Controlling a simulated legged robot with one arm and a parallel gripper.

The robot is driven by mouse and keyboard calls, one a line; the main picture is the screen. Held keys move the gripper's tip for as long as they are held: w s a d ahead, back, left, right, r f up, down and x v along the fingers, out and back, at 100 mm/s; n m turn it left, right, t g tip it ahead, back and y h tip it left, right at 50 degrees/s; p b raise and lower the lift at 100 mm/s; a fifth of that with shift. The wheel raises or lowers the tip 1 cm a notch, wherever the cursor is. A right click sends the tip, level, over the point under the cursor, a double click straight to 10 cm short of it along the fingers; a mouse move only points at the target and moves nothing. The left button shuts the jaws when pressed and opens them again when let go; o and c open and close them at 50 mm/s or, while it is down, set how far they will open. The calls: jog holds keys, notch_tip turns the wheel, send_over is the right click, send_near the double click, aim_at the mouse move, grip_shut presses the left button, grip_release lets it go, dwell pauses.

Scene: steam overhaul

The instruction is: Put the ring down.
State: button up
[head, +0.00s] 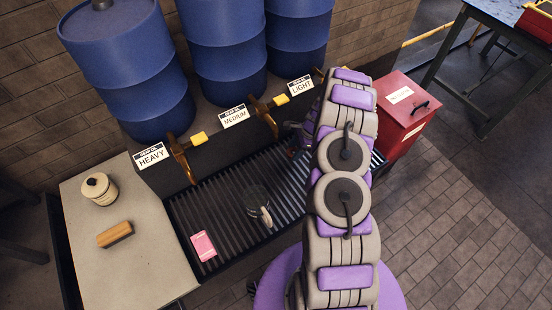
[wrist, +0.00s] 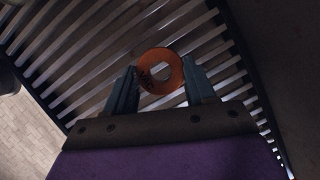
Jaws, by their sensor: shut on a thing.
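A dark patch shows on the ring's left side. The slatted metal grate (wrist: 85,50) lies beyond the ring; I cannot tell how far above the slats the ring is. In the head view my arm reaches over the right part of the grate (head: 222,192) and mostly hides my gripper there. The ring cannot be made out clearly in that view.
A brush (head: 115,234) and a pale tin (head: 99,189) are on the left counter (head: 140,275). Blue drums (head: 130,65) with taps stand behind. A red bin (head: 405,115) stands right.

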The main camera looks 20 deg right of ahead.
send_near(271, 163)
jog(key=shift+x, duration=1.2)
jog(key=shift+w+a+b, duration=0.15)
jog(key=shift+a+b, duration=0.2)
jog(key=shift+a, duration=0.1)
jog(key=f, duration=0.3)
jog(key=shift+a+f+b, duration=0.25)
jog(key=shift+f+b, duration=0.05)
jog(key=shift+b, duration=0.1)
jog(key=shift+a, duration=0.3)
jog(key=o, duration=0.8)
jog(key=shift+d, duration=0.15)
jog(key=o, duration=0.4)
jog(key=shift+d, duration=0.25)
jog(key=shift+a+f, duration=0.1)
jog(key=shift+a, duration=0.05)
